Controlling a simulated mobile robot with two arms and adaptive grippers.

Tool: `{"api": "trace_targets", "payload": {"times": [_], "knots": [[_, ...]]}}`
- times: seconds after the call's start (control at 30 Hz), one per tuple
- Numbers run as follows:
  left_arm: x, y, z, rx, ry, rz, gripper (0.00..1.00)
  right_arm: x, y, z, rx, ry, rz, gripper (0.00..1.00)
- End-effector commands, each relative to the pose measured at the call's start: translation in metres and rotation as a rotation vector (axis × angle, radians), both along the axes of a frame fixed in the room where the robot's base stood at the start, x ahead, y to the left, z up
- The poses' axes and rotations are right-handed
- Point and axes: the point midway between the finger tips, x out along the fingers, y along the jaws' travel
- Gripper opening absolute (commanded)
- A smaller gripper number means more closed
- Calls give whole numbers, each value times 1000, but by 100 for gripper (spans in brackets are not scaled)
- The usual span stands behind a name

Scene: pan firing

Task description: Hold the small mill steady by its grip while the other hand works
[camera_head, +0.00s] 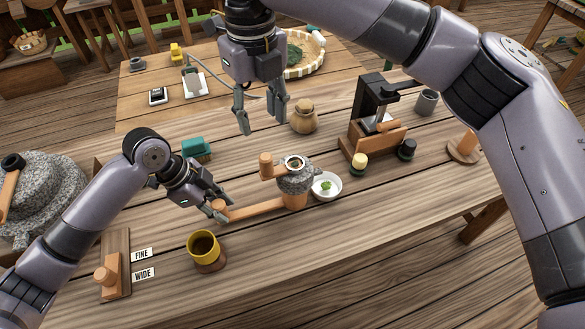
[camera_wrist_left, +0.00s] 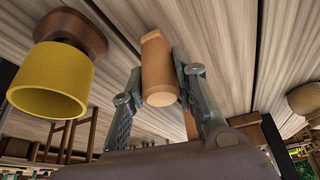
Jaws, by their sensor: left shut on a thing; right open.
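The small mill (camera_head: 296,180) stands on the table, a grey stone body on a wooden base, with an open top and a wooden crank knob (camera_head: 266,163) on its left side. Its long wooden grip (camera_head: 252,209) points left from the base. My left gripper (camera_head: 219,205) is shut on the end of the grip. In the left wrist view the grip (camera_wrist_left: 157,65) lies between the two fingers. My right gripper (camera_head: 262,116) is open and empty, above the table behind the mill. A white bowl (camera_head: 333,192) with something green in it sits at the mill's right.
A yellow cup (camera_head: 204,247) stands in front of my left gripper. FINE and WIDE labels (camera_head: 142,264) lie by a wooden board (camera_head: 117,245). A green brush (camera_head: 196,148), lidded jar (camera_head: 304,117) and dark press (camera_head: 372,112) stand behind. Table at front right is clear.

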Motion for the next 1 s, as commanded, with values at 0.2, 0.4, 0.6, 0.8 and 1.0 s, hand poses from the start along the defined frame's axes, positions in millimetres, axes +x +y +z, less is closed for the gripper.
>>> {"api": "trace_targets", "payload": {"times": [0.2, 0.4, 0.6, 0.8, 1.0], "knots": [[1, 0, 1, -2, -2, 2, 0, -1, 0, -23, 1, 2, 6, 42], [1, 0, 0, -2, -2, 2, 0, -2, -1, -50, 0, 3, 6, 42], [1, 0, 1, -2, -2, 2, 0, -2, -1, -80, 1, 2, 6, 42], [1, 0, 1, -2, -2, 2, 0, -2, -1, -108, 0, 3, 6, 42], [1, 0, 1, -2, -2, 2, 0, -1, 0, -125, 1, 1, 6, 42]]}}
